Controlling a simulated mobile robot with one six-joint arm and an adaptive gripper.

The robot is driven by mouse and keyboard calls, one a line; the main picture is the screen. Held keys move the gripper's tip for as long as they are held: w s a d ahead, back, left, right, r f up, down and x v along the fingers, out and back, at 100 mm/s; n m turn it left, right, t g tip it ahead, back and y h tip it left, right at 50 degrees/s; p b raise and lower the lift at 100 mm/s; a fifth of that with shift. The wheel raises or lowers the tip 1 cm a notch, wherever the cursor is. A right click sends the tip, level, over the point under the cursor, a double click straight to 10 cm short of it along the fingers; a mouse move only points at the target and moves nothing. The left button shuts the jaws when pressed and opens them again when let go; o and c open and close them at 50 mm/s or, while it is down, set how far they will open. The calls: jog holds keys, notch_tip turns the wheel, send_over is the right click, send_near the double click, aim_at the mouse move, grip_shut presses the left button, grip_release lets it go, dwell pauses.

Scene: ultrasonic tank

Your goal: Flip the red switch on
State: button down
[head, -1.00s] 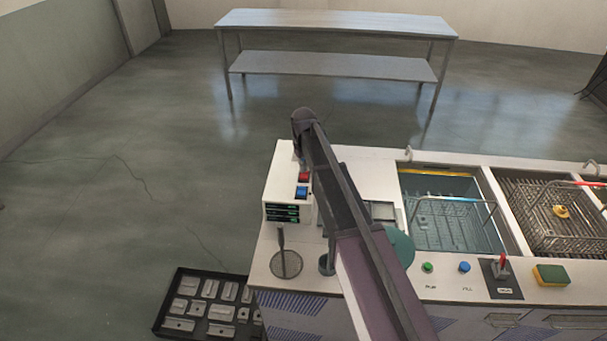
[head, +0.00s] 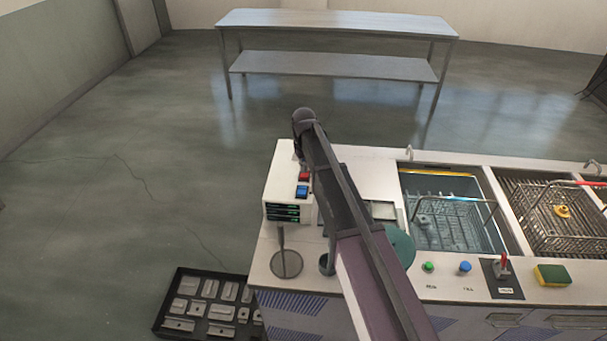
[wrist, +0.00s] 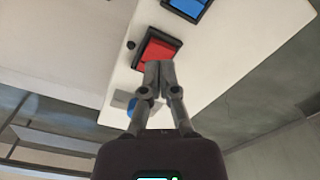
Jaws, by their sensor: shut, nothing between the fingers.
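The red switch (head: 304,175) is a rocker on top of the white box (head: 288,213), next to a blue switch (head: 302,191). In the wrist view the red switch (wrist: 160,50) sits in a dark frame, with the blue switch (wrist: 188,5) above it. My gripper (wrist: 158,66) is shut and empty. Its fingertips overlap the lower right part of the red switch in that view; I cannot tell whether they touch it. In the head view my arm hides the fingers. Which way the rocker is tilted is not clear.
A water-filled tank (head: 408,228) with a wire basket is right of the box. A red lever (head: 503,263), green button (head: 428,267) and blue button (head: 465,267) line the front panel. A round stand (head: 286,264) is in front of the box. The floor to the left is mostly clear.

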aim_at(304, 176)
jog(key=shift+f+b, duration=1.15)
jog(key=shift+f, duration=0.05)
dwell(1.1)
jog(key=shift+r, duration=0.1)
jog(key=shift+r+p, duration=3.45)
jog(key=shift+p, duration=0.1)
jog(key=shift+s+f, duration=0.1)
